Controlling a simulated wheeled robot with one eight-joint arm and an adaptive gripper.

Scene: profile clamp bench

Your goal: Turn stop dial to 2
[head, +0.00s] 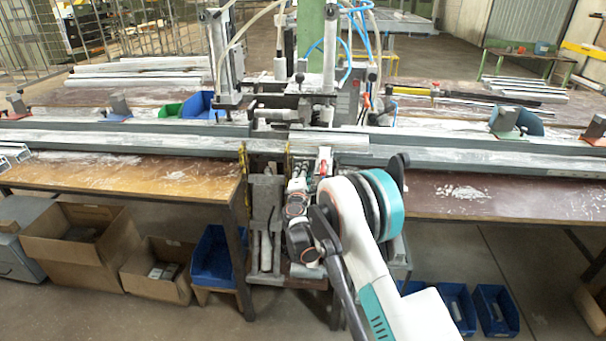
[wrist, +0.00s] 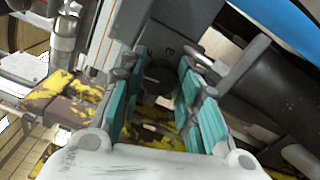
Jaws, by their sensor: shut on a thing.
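My gripper (wrist: 160,82) shows in the wrist view with two teal-padded fingers. They are on either side of a dark, rounded part (wrist: 160,72), which looks like the stop dial, and are shut on it. The dial's numbers and pointer cannot be read; the fingers and shadow hide much of it. In the head view my arm reaches to the front of the clamp bench (head: 335,143), below the clamp unit. The dial and my fingertips cannot be made out clearly there.
A long grey profile rail (head: 480,150) crosses the bench above my arm. Brown worktops (head: 150,175) lie left and right. Cardboard boxes (head: 70,240) and blue bins (head: 497,305) stand on the floor. Yellow-marked metal parts (wrist: 60,85) lie close left of my fingers.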

